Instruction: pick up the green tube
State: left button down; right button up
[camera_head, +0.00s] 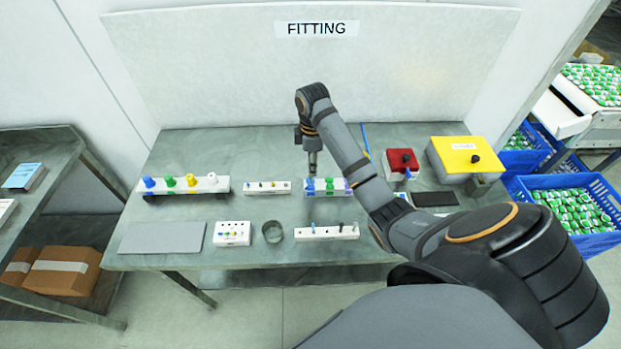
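A white rack (338,194) stands near the middle of the bench, with a green piece (329,184) and a blue piece (310,184) upright in it. The green piece looks like a tube, but it is small. My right gripper (312,170) points down just above the blue end of this rack, left of the green piece. Its fingers are too small to show whether they are open. My arm hides part of the rack's right end. Another white rack (222,186) at the left holds blue, green (170,182), yellow and white pieces. My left gripper is out of view.
A small white block (267,187) lies between the racks. In front are a grey mat (160,238), a white box (233,233), a dark ring (272,232) and a white strip (327,233) with pegs. Red (401,160) and yellow (460,152) boxes stand at the right.

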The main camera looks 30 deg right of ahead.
jog(key=shift+w+f, duration=0.1)
jog(key=shift+f, duration=0.15)
jog(key=f+b, duration=0.4)
jog(key=f, duration=0.1)
jog(key=shift+s+a+b, duration=0.25)
jog(key=shift+a+b, duration=0.1)
jog(key=shift+a, duration=0.05)
jog(key=shift+w+r, duration=0.15)
jog(key=shift+s+r, duration=0.15)
jog(key=shift+s, duration=0.05)
jog(key=c, duration=0.3)
jog(key=shift+w, duration=0.1)
grip_shut()
